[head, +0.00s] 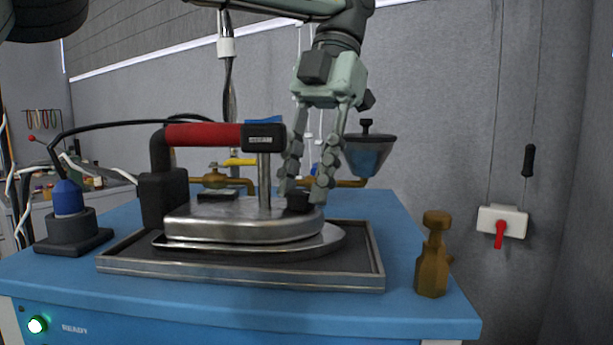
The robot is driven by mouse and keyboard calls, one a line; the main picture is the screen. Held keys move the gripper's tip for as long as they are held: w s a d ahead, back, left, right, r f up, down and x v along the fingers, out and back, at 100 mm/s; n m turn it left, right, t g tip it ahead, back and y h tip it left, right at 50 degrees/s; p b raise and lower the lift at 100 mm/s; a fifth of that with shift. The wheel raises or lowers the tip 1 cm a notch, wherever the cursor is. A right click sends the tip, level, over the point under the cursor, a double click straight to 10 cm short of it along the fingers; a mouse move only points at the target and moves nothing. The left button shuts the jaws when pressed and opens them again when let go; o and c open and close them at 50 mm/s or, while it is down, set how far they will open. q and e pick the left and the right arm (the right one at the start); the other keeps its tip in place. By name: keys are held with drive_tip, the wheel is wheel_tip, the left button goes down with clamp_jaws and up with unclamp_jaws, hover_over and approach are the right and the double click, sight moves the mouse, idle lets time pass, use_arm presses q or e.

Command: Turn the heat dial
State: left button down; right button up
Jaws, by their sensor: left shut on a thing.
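A large steam iron (245,221) with a red handle (203,134) and a metal body rests on a dark metal-rimmed tray (240,275) on the blue table. A small black dial (298,201) sits on top of the iron's body near its right end. My left gripper (309,192) comes down from above, fingers pointing down. It is shut on the dial, with one finger on each side. The dial's markings cannot be made out. My right gripper is not in view.
A brass bottle (432,262) stands at the table's right. A blue-topped device (69,205) with cables is at the left. Behind the iron are brass pipes with a yellow valve handle (241,162) and a blue funnel (369,153). A red wall switch (499,234) is at the right.

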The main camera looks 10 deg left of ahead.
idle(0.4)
use_arm(q)
drive_tip(key=c, duration=1.2)
unclamp_jaws()
drive_tip(key=shift+o, duration=0.2)
